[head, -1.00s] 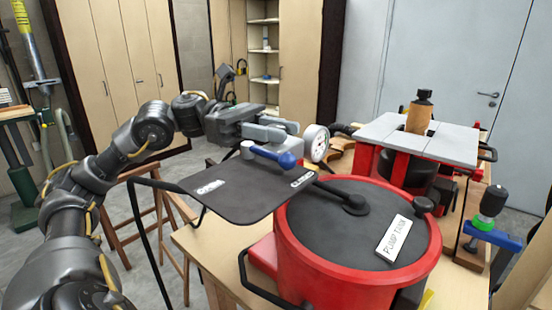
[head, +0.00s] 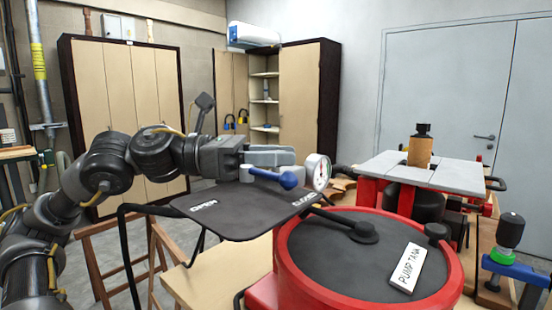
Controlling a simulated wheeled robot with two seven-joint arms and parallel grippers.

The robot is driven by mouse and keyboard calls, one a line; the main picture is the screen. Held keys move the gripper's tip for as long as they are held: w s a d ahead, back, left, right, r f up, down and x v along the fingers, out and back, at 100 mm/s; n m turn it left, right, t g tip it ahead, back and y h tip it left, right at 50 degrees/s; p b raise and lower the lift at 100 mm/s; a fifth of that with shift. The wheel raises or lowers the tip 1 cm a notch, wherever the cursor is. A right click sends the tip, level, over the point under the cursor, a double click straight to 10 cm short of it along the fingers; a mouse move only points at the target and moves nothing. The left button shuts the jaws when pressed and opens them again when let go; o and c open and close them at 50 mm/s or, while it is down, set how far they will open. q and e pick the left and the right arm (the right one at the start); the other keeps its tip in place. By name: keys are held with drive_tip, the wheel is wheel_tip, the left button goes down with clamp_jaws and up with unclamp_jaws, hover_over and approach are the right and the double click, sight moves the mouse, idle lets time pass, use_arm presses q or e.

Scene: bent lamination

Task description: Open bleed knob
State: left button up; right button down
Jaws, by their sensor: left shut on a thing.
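The blue-handled bleed knob (head: 272,177) sits over a black plate (head: 238,215) marked with a word at the left that seems to read OPEN and CLOSE at the right. A grey post stands at the handle's left end. The rounded blue end points right, toward the CLOSE side. My left gripper (head: 275,156) comes in from the left and is shut at the knob, just behind the blue handle. The exact contact between its fingers and the knob is hidden. My right gripper is not in view.
A round white gauge (head: 317,172) stands close to the right of my left gripper. The red pump tank (head: 450,285) with a black lid (head: 330,265) fills the front right. A grey-topped machine (head: 435,172) and a green-and-black tool (head: 508,235) are farther right.

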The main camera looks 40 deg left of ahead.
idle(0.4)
use_arm(q)
drive_tip(key=o, duration=0.9)
drive_tip(key=shift+w, duration=0.1)
drive_tip(key=shift+o, duration=0.2)
drive_tip(key=shift+g, duration=0.3)
